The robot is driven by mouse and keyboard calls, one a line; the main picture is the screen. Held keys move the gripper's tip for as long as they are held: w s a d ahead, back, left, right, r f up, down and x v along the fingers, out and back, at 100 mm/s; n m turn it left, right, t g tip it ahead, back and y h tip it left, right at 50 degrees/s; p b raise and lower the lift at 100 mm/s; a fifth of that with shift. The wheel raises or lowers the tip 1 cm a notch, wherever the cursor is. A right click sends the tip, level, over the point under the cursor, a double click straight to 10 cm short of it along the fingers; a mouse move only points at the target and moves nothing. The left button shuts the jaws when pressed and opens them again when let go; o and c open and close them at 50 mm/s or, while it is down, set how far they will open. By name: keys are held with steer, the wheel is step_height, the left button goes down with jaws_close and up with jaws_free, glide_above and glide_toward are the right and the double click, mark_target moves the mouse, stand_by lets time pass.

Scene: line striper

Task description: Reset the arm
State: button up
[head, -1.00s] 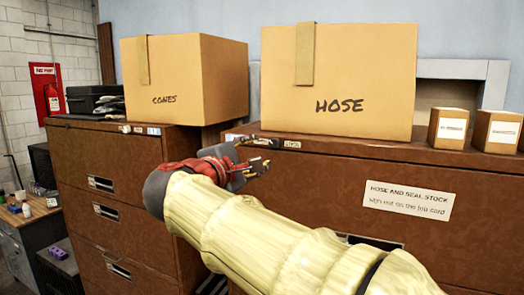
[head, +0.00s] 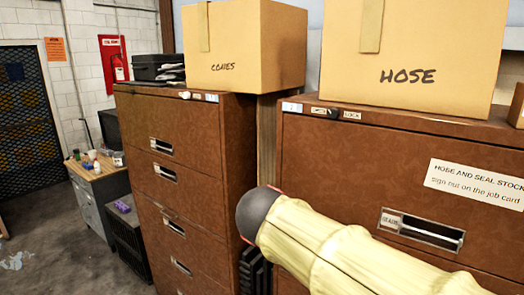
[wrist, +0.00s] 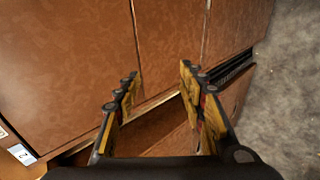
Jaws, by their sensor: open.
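My gripper (wrist: 158,95) is open in the wrist view, its two yellow and black fingers apart with nothing between them. Beyond the fingers are the brown cabinet fronts (wrist: 75,50) and a strip of grey floor at the right. In the head view my arm, in a pale yellow sleeve, reaches in from the lower right in front of the right brown cabinet (head: 330,170). The gripper itself is hidden there behind the dark rounded end of the sleeve.
Boxes marked CONES (head: 240,45) and HOSE (head: 440,55) stand on the cabinets. The left brown cabinet (head: 185,130) is close by. A workbench (head: 97,180) with small bottles stands further left. Open concrete floor (head: 60,250) lies at the lower left.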

steer(key=s+d+f+m+g+y+b, duration=0.1)
steer(key=s+d+f+m+b, duration=0.1)
steer(key=s+f, duration=0.5)
steer(key=s+d+f+m+g+y+b, duration=0.1)
steer(key=s+d+f+m+y+b, duration=0.1)
steer(key=s+f+m, duration=0.3)
steer(key=s+d+f+m+g+y+b, duration=0.1)
steer(key=s+d+f+m+b, duration=0.3)
steer(key=s+f, duration=0.7)
steer(key=shift+s+y+b, duration=0.25)
steer(key=shift+y+b, duration=0.05)
steer(key=shift+y, duration=0.2)
steer(key=shift+c, duration=0.4)
